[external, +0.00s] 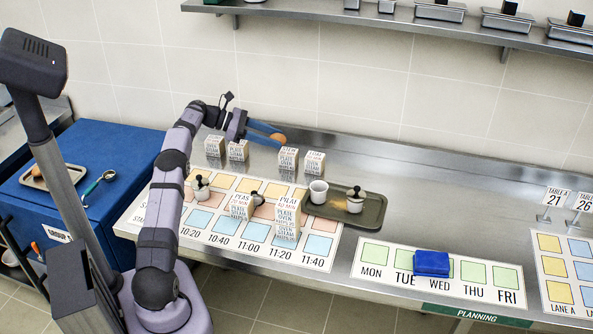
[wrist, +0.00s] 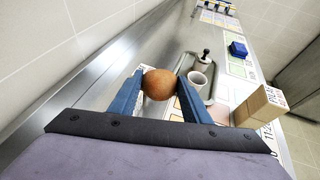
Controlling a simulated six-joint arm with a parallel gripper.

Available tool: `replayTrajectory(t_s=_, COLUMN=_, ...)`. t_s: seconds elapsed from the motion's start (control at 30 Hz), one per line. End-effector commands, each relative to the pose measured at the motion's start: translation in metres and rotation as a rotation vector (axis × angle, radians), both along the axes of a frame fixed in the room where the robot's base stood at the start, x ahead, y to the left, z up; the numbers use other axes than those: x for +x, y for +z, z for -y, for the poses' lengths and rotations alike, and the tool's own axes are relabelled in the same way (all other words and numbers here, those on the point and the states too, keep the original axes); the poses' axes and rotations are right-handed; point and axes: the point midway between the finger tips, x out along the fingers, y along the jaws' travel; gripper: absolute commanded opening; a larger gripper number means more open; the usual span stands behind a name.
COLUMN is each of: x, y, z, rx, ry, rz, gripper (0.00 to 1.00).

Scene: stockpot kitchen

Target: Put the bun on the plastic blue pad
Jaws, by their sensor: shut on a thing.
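My gripper (external: 272,135) is shut on a round brown bun (external: 278,138), held in the air over the back of the steel counter. In the wrist view, the bun (wrist: 158,85) sits between the two blue fingers of my gripper (wrist: 160,80). A dark blue pad (external: 432,263) lies on the weekday chart over the WED square, to the right and nearer the front than my gripper. The blue pad (wrist: 237,49) shows small in the wrist view, apart from the bun.
A dark tray (external: 372,218) holds a white cup (external: 318,191) and a lidded pot (external: 355,200). The steel counter behind the weekday chart is clear. A shelf (external: 400,25) runs along the wall.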

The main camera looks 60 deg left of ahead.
Motion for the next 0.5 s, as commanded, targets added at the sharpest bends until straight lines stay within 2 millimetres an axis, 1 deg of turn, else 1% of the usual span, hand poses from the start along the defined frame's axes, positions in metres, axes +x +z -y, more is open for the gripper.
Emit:
replayTrajectory(t_s=0.03, x=0.017, y=0.006, z=0.023, rx=0.002, ry=-0.045, rz=0.001, gripper=0.21)
replayTrajectory(t_s=0.17, x=0.05, y=0.016, z=0.076, rx=0.001, ry=-0.147, rz=0.002, gripper=0.21)
replayTrajectory(t_s=0.2, x=0.059, y=0.019, z=0.093, rx=0.0, ry=-0.178, rz=0.001, gripper=0.21)
replayTrajectory(t_s=0.27, x=0.071, y=0.023, z=0.12, rx=0.0, ry=-0.224, rz=0.001, gripper=0.21)
replayTrajectory(t_s=0.3, x=0.079, y=0.025, z=0.138, rx=0.0, ry=-0.256, rz=0.001, gripper=0.21)
replayTrajectory(t_s=0.37, x=0.089, y=0.03, z=0.165, rx=0.001, ry=-0.302, rz=0.002, gripper=0.21)
replayTrajectory(t_s=0.4, x=0.095, y=0.032, z=0.184, rx=0.0, ry=-0.333, rz=0.001, gripper=0.21)
replayTrajectory(t_s=0.47, x=0.103, y=0.035, z=0.212, rx=0.0, ry=-0.378, rz=0.001, gripper=0.21)
replayTrajectory(t_s=0.5, x=0.107, y=0.038, z=0.231, rx=0.0, ry=-0.408, rz=0.001, gripper=0.21)
